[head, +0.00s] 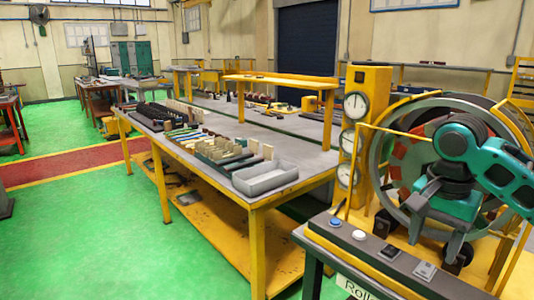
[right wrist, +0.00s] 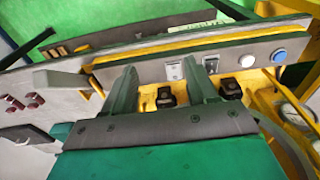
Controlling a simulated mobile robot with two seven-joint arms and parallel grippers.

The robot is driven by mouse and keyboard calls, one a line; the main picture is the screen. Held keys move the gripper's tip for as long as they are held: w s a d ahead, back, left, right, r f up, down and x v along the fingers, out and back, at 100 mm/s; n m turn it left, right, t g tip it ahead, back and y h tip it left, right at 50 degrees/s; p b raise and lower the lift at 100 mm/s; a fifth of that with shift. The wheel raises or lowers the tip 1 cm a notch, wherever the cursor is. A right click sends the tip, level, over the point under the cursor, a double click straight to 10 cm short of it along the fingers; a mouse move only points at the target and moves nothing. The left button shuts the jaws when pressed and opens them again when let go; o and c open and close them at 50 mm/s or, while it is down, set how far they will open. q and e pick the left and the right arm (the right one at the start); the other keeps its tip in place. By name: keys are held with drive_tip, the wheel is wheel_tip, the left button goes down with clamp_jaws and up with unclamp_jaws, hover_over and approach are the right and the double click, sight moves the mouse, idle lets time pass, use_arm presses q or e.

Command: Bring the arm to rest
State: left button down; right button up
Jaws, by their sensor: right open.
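My right arm's green and dark grey links come in from the right in the head view. My right gripper (head: 436,236) hangs in front of the large ring-shaped machine (head: 388,150), its fingers pointing down. In the right wrist view the two fingers of the gripper (right wrist: 164,84) stand apart with nothing between them. Beyond them is the control panel (right wrist: 145,72) with its switches and buttons. I cannot tell how far the fingertips are from the panel. My left gripper is not in view.
The panel carries a blue button (head: 335,222) and a white button (head: 359,235). A yellow post with several dials (head: 356,105) stands beside the ring. A long workbench (head: 290,150) holds tools and a grey tray (head: 265,177). Green floor (head: 90,220) lies open at left.

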drive_tip(key=s+a+f+n+t+y, duration=0.1)
drive_tip(key=a+f+n+t+y, duration=0.2)
drive_tip(key=a+f, duration=0.6)
drive_tip(key=a+f+n+t+y, duration=0.2)
drive_tip(key=a+f+n, duration=0.3)
drive_tip(key=f, duration=0.8)
drive_tip(key=s+d+f+n+t+h, duration=0.1)
drive_tip(key=s+f, duration=0.3)
drive_tip(key=s, duration=0.4)
drive_tip(key=s+d+f+n+t+h, duration=0.1)
drive_tip(key=s+f+n+t, duration=0.2)
drive_tip(key=s, duration=0.5)
wheel_tip(320, 180, down, 2)
drive_tip(key=shift+s+d+f+t, duration=0.25)
drive_tip(key=shift+s+d+t, duration=0.1)
drive_tip(key=shift+t, duration=0.15)
